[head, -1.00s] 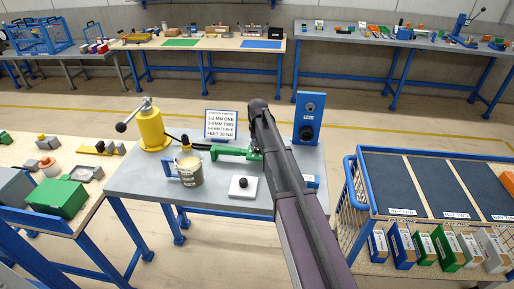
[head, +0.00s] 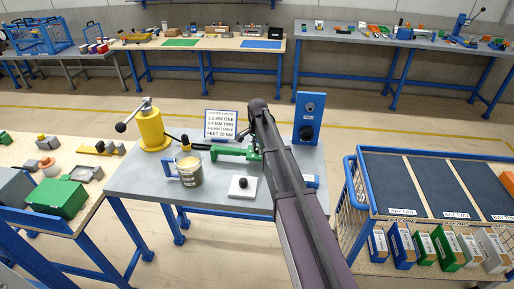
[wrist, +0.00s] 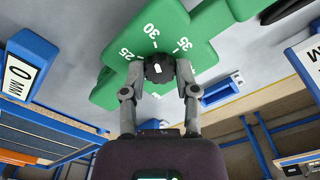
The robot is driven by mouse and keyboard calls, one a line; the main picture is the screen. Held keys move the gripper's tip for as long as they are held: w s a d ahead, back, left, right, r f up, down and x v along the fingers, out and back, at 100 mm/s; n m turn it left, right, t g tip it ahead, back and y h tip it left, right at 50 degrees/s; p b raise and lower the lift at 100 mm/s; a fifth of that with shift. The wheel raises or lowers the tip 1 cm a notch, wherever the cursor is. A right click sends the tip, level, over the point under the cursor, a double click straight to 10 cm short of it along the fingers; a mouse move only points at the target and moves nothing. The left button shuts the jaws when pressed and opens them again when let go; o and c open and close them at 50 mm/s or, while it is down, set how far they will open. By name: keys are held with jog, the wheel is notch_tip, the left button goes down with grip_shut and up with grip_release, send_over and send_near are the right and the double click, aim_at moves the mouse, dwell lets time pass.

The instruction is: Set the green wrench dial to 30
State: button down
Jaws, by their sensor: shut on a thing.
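The green wrench (head: 232,152) lies on the grey bench. In the wrist view its green body (wrist: 210,22) fills the top, with white numbers 25, 30 and 35 around a black dial knob (wrist: 158,66). The knob has a short white mark that points roughly up toward the 30; its exact alignment is hard to tell. My gripper (wrist: 160,74) has one finger on each side of the knob and is shut on it. In the head view my arm hides most of the gripper (head: 256,150) and the dial.
On the bench (head: 130,185) stand a yellow lever device (head: 152,130), a tin can (head: 188,170), a white plate with a black knob (head: 242,186), a text sign (head: 221,124) and a blue upright panel (head: 308,118). A blue-framed cart (head: 352,180) stands to the right.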

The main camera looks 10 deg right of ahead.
jog(key=shift+m, duration=0.4)
jog(key=shift+c, duration=1.8)
grip_release()
jog(key=shift+r, duration=0.1)
